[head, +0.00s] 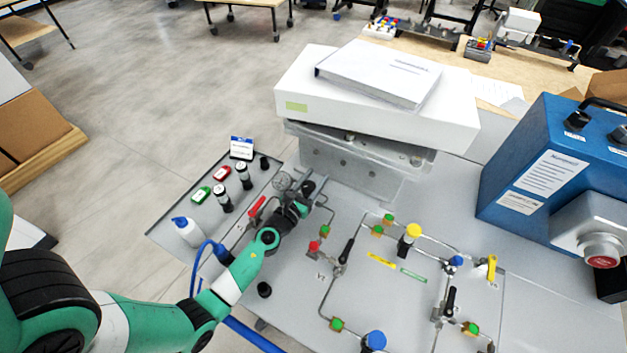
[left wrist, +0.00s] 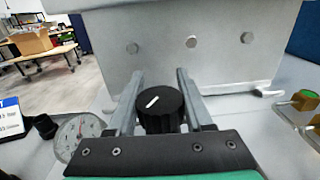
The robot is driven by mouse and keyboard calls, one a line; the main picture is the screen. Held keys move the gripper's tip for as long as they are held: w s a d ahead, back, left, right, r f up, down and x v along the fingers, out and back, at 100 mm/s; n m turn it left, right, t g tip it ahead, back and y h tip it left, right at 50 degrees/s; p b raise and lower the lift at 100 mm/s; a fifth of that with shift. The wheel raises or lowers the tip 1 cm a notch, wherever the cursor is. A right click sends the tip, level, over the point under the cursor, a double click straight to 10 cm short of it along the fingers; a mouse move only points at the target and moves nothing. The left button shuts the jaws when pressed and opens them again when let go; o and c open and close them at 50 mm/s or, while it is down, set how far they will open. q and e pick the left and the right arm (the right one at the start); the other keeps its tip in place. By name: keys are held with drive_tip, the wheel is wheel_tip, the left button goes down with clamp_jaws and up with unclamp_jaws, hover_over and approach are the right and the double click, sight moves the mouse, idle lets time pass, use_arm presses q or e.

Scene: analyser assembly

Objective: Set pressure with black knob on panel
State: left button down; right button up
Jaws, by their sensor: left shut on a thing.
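The black knob (left wrist: 160,108) with a white pointer line sits between the two fingers of my left gripper (left wrist: 158,105) in the left wrist view. The pointer line tilts to the upper right. The left gripper is shut on the knob. In the head view my left gripper (head: 312,192) reaches the panel (head: 300,300) below the white box, and the knob is hidden by the gripper. A round pressure gauge (left wrist: 78,135) stands left of the knob; its needle is too small to read. The gauge also shows in the head view (head: 282,181). My right gripper is not in view.
A grey bracket (head: 350,165) under a white box (head: 370,105) stands just behind the knob. A red-handled valve (head: 257,207) is left of my gripper. Pipes and valves, including a black lever (head: 345,252), lie to the right. A blue box (head: 550,165) stands at far right.

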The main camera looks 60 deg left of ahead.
use_arm(q)
drive_tip(key=shift+d+f+m+t+h+b, duration=0.15)
drive_tip(key=shift+m+t+h+b, duration=0.35)
drive_tip(key=shift+h, duration=0.4)
drive_tip(key=shift+w+m+h, duration=0.1)
drive_tip(key=shift+m+h, duration=0.2)
drive_tip(key=shift+m, duration=0.1)
drive_tip(key=shift+d, duration=0.1)
drive_tip(key=shift+c, duration=1.4)
unclamp_jaws()
drive_tip(key=v, duration=1.1)
drive_tip(key=shift+s+d, duration=0.1)
drive_tip(key=shift+s, duration=0.2)
drive_tip(key=shift+w, duration=0.1)
